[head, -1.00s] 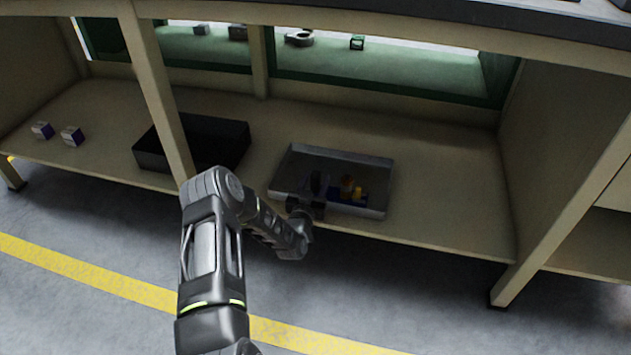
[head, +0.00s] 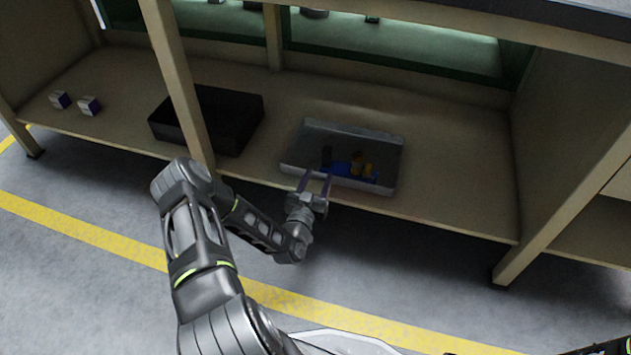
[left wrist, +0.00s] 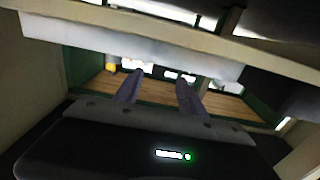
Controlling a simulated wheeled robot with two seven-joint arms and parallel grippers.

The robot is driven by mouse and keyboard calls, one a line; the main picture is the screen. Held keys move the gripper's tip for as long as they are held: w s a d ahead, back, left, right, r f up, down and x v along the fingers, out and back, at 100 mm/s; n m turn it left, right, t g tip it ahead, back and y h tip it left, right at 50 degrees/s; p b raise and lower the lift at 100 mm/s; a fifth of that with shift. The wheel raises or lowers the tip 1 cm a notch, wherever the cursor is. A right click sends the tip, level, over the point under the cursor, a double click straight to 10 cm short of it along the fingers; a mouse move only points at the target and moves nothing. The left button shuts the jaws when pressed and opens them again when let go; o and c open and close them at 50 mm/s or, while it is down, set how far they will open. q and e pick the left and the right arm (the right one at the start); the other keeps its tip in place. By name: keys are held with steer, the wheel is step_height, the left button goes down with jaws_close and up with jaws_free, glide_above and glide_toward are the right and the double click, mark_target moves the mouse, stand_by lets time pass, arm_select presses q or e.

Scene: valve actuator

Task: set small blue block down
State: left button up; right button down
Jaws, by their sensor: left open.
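A small blue block (head: 341,169) lies in the grey tray (head: 394,180) on the lower shelf, near the tray's front wall. It looks dark, and its exact outline is hard to make out. My left gripper (head: 318,176) is at the tray's front edge, its two fingers apart with nothing between them. The left wrist view also shows its open, empty fingers (left wrist: 160,78). The wrist view does not clearly show the block. My right gripper is out of view.
A black bin (head: 240,140) stands to the left, behind a shelf post (head: 180,85). Two small white-and-purple boxes (head: 89,105) sit far left. The shelf right of the tray is clear.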

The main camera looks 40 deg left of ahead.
arm_select(q)
steer(key=shift+v, duration=1.05)
